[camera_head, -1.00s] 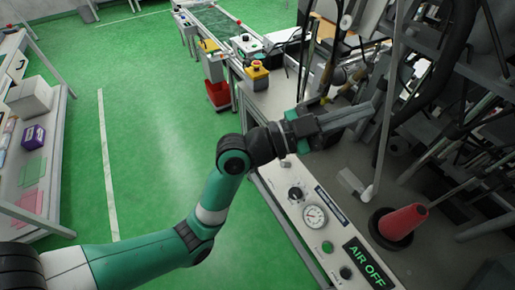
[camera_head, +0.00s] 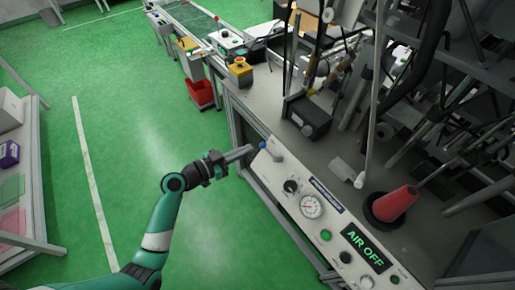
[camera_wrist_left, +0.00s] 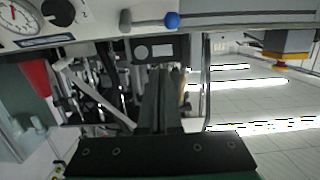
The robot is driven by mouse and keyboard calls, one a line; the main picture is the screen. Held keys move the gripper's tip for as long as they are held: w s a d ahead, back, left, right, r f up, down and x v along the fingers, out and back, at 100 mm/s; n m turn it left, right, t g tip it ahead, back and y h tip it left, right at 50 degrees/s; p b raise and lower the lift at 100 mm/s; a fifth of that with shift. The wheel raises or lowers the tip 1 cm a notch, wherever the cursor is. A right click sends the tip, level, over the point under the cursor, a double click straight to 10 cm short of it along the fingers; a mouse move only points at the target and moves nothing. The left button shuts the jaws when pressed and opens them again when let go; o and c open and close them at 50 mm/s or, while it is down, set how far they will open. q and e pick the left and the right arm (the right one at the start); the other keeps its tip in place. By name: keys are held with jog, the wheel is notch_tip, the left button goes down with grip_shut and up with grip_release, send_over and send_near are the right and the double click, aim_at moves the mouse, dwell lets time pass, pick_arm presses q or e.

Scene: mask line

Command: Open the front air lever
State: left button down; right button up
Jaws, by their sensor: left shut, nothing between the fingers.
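The air lever (camera_head: 268,150) is at the far end of the pale control panel (camera_head: 275,180), with a blue ball on its end. It also shows in the left wrist view (camera_wrist_left: 150,22), its blue ball to the right of its grey pivot. The panel's display (camera_head: 364,246) reads "AIR OFF" in green. My left gripper (camera_head: 248,153) is shut and empty, pointing at the lever end from the left. In the left wrist view its closed fingers (camera_wrist_left: 163,85) lie below the lever, apart from it in that picture. My right gripper is out of view.
The panel also carries a black knob (camera_head: 291,186), a gauge (camera_head: 311,207) and a green button (camera_head: 325,235). A red cone (camera_head: 396,204) and a black box (camera_head: 307,117) stand on the bench. Green floor on the left is free.

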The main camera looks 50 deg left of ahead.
aim_at(271, 153)
pick_arm(q)
jog(key=w, duration=0.3)
jog(key=w+f+b, duration=0.1)
jog(key=w, duration=0.2)
jog(key=w+d+b, duration=0.1)
jog(key=w, duration=0.2)
jog(key=shift+w+f, duration=0.35)
jog(key=shift+f, duration=0.05)
jog(key=s+f+b, duration=0.1)
jog(key=s+f, duration=0.1)
jog(key=f, duration=0.1)
jog(key=shift+s+a+f+b, duration=0.15)
jog(key=shift+b, duration=0.2)
